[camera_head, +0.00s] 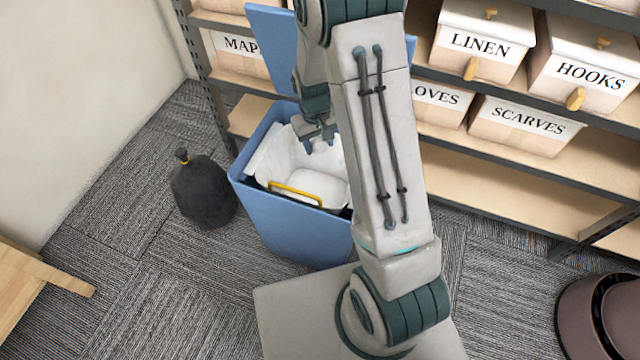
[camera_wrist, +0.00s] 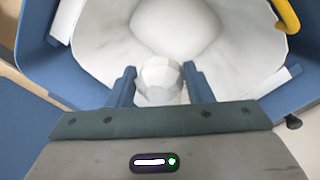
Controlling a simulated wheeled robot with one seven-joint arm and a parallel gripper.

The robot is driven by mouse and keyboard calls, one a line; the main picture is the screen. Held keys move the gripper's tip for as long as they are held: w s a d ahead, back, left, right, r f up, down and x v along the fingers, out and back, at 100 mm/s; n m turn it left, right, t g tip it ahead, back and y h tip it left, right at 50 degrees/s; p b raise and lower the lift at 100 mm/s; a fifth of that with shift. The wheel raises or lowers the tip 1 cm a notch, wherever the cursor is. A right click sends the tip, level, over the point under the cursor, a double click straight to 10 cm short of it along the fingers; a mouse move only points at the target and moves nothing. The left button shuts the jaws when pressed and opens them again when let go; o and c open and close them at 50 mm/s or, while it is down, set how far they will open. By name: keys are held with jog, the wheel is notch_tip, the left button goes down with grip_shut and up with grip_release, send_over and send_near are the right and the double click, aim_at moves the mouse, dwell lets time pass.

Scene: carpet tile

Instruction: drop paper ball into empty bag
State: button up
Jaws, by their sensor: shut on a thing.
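A white paper ball (camera_wrist: 159,77) sits between the two fingers of my gripper (camera_wrist: 160,88) in the wrist view, and the gripper is shut on it. In the head view my gripper (camera_head: 320,138) is over the blue bin, with the ball partly hidden by the fingers and arm. The white bag (camera_head: 318,188) lines the open bin and looks empty; its pale inside fills the wrist view (camera_wrist: 185,25) beyond the ball. A yellow strip (camera_head: 296,192) lies along the bag's near side.
The blue bin (camera_head: 290,226) stands on carpet, its blue lid raised behind. A tied black bag (camera_head: 203,190) sits to its left. Shelves with labelled boxes such as LINEN (camera_head: 480,43) stand behind. A wooden piece (camera_head: 40,280) is at lower left, a dark round object (camera_head: 600,310) at lower right.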

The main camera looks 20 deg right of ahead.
jog(key=shift+f+b, duration=0.4)
jog(key=shift+f, duration=0.5)
jog(key=o, duration=1)
jog(key=shift+r, duration=0.15)
jog(key=r+p, duration=0.1)
jog(key=r, duration=0.3)
jog(key=r+p, duration=0.1)
jog(key=r, duration=0.4)
jog(key=a+r+p, duration=0.1)
jog(key=r, duration=0.3)
jog(key=shift+a+r+p, duration=0.1)
jog(key=shift+r+p, duration=0.2)
jog(key=shift+p, duration=0.1)
